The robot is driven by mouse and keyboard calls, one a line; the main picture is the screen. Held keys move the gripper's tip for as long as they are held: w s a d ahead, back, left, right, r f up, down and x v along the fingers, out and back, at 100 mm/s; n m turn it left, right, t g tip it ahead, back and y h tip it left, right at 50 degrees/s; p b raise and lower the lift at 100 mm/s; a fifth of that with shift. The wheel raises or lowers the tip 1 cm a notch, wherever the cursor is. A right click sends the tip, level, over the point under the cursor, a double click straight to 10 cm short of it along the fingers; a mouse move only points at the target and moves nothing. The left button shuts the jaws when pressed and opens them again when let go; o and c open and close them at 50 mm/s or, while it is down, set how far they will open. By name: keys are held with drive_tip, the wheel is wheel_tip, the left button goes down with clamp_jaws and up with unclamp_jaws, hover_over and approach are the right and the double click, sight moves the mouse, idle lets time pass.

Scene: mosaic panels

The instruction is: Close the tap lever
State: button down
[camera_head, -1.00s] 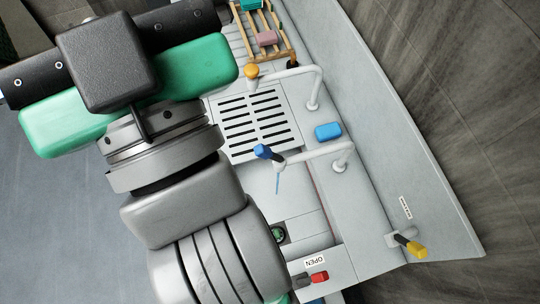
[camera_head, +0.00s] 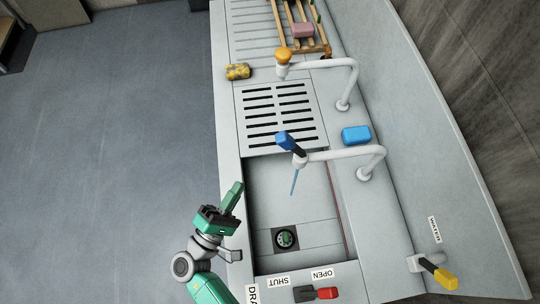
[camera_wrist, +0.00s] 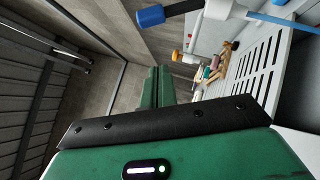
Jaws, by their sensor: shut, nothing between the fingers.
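A white tap (camera_head: 335,155) reaches over the sink basin. Its lever (camera_head: 289,142) has a dark stem and a blue end and points up and left. A thin blue stream (camera_head: 294,182) hangs from its spout. My gripper (camera_head: 236,189) is shut and empty at the basin's left rim, below and left of the blue lever and apart from it. In the wrist view, my shut fingers (camera_wrist: 158,84) point ahead. The blue lever end (camera_wrist: 151,16) shows above them, with the stream (camera_wrist: 270,20) to its right.
A second tap (camera_head: 325,65) has an orange knob. A yellow lever (camera_head: 445,278) sits by a label at right. A red drain handle (camera_head: 326,293) lies by OPEN and SHUT labels. A blue block (camera_head: 356,135), sponge (camera_head: 238,71) and wooden rack (camera_head: 300,45) are nearby.

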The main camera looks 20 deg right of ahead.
sight(293, 146)
drive_tip(key=s+d+r+p+x, duration=0.1)
drive_tip(key=p+x, duration=0.4)
drive_tip(key=x, duration=0.7)
drive_tip(key=shift+s+d+r+n+t, duration=0.2)
drive_tip(key=shift+s+d+n+t, duration=0.1)
drive_tip(key=shift+s, duration=0.25)
